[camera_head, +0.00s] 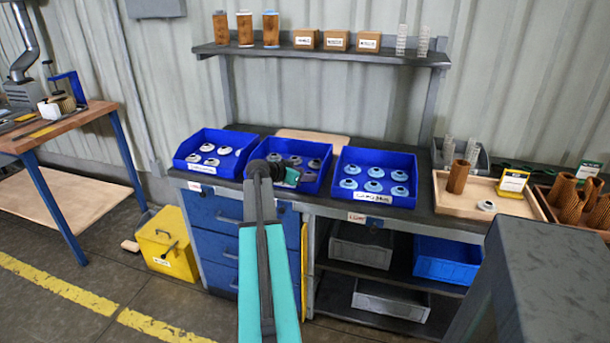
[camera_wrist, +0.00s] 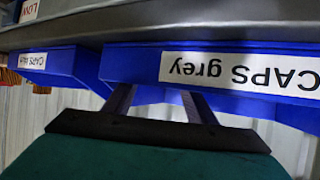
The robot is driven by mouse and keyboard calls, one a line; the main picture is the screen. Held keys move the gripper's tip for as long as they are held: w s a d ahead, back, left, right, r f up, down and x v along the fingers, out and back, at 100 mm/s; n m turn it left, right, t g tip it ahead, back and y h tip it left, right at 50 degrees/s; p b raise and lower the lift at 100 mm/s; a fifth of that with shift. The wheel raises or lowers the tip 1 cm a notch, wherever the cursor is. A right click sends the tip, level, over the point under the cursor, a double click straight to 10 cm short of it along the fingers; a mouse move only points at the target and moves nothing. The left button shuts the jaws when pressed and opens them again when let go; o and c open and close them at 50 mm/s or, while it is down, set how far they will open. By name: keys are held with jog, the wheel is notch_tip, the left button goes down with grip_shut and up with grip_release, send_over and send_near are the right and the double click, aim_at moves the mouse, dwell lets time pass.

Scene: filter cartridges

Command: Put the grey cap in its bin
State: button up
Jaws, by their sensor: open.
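The grey caps bin (camera_head: 312,187) is the middle of three blue bins on the bench, with several grey caps (camera_head: 314,164) inside. Its upside-down "CAPS grey" label (camera_wrist: 240,72) shows large in the wrist view. My gripper (camera_wrist: 158,98) is open, its two fingers reaching toward the blue bin fronts, with no cap visible between them. In the head view my arm and wrist cover part of the middle bin, and the fingertips cannot be made out. A loose pale cap (camera_head: 487,206) lies on the wooden tray at the right; its exact colour is hard to tell.
The left blue bin (camera_head: 190,163) holds several white caps, the right one (camera_head: 375,198) several light-blue caps. A wooden tray (camera_head: 465,201) with a brown cartridge (camera_head: 458,177) stands at right. A shelf (camera_head: 320,54) with cartridges and boxes hangs above the bench.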

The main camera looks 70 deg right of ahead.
jog(key=shift+s+a+f, duration=0.2)
jog(key=shift+a+f, duration=0.05)
jog(key=shift+f, duration=0.45)
jog(key=shift+w+r+p, duration=0.1)
jog(key=shift+r+p, duration=0.35)
jog(key=shift+p, duration=0.4)
jog(key=b+v, duration=0.1)
jog(key=v, duration=1)
jog(key=shift+w+r, duration=0.2)
jog(key=shift+r, duration=0.35)
jog(key=shift+a, duration=0.15)
